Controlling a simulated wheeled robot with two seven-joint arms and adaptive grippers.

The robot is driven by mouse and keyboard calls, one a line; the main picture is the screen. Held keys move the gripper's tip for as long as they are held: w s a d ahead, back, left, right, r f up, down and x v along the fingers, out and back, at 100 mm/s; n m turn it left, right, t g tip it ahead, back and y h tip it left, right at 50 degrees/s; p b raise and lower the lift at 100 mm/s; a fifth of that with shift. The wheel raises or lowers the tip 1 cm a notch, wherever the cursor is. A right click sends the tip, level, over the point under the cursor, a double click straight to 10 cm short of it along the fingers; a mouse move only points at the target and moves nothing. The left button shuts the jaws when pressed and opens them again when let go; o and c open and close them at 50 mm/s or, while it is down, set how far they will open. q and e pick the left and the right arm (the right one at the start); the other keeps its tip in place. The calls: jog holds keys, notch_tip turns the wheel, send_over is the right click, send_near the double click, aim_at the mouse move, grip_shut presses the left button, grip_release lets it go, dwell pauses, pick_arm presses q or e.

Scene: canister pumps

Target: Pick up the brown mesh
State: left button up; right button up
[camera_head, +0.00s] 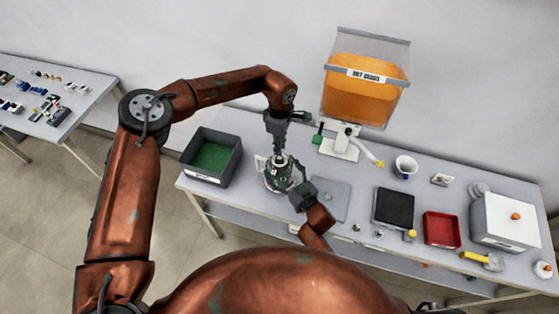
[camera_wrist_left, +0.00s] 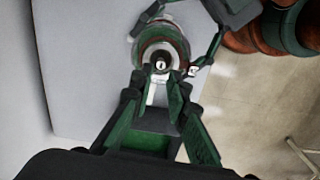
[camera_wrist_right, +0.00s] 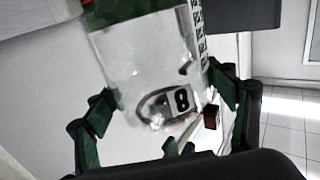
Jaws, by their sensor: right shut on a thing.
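A clear canister (camera_head: 269,181) with dark green and metal parts on top stands on the table between my grippers. In the right wrist view the canister (camera_wrist_right: 140,75) is clear-walled and bears an "8" label. My right gripper (camera_head: 296,190) is shut on its side, with fingers on both sides of the wall. My left gripper (camera_head: 279,152) points down at its top. In the left wrist view the fingers are close together over the round top (camera_wrist_left: 160,58); whether they grip is unclear. A small brown piece (camera_wrist_right: 211,115) shows near the right fingers; I cannot tell whether it is the mesh.
A dark bin with a green floor (camera_head: 211,157) stands left of the canister. A grey mat (camera_head: 333,199) lies to its right. Farther right are a black tray (camera_head: 393,208), a red tray (camera_head: 441,230) and a white box (camera_head: 505,222). An orange-filled hopper (camera_head: 364,90) stands behind.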

aim_at(279, 158)
pick_arm(q)
jog(key=shift+f, duration=2.75)
grip_shut()
